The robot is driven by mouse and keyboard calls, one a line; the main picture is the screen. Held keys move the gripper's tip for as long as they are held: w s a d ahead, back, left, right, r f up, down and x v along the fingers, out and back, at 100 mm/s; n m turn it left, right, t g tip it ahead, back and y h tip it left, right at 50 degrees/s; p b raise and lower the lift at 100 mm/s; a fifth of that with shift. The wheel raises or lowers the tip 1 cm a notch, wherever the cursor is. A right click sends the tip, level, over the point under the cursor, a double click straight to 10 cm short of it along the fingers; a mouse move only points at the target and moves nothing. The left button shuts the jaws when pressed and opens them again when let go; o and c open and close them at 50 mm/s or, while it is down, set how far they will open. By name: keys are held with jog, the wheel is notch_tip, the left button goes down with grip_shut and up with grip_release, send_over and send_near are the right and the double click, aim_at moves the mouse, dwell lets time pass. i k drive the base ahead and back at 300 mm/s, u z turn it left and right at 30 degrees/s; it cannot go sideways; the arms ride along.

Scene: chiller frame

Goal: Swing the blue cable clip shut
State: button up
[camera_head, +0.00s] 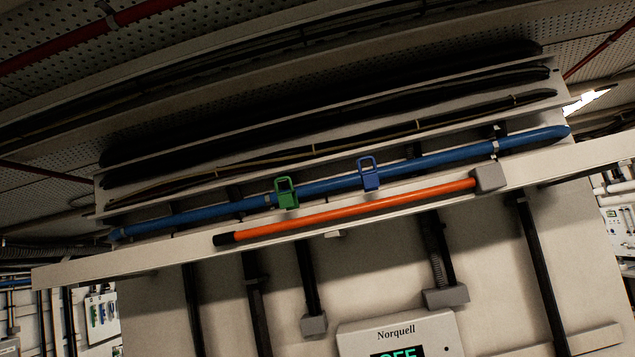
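The blue cable clip (369,175) sits on the blue cable (330,184) near the middle of the view. Its looped upper part stands up above the cable; I cannot tell from here how far open it is. A green clip (286,193) sits on the same cable to its left, also with a loop standing up. My gripper is not in view.
An orange rod (355,209) runs just below the clips, ending in a grey block (489,178) at right. A pale beam (560,167) crosses under it. Dark cables lie in trays above. A Norquell panel (397,338) is at the bottom.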

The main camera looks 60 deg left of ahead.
aim_at(370, 180)
jog(key=u, duration=0.6)
jog(key=i, duration=0.9)
jog(key=u, duration=0.7)
jog(key=k, duration=0.75)
jog(key=u, duration=0.15)
jog(key=i, duration=0.8)
jog(key=z, duration=0.1)
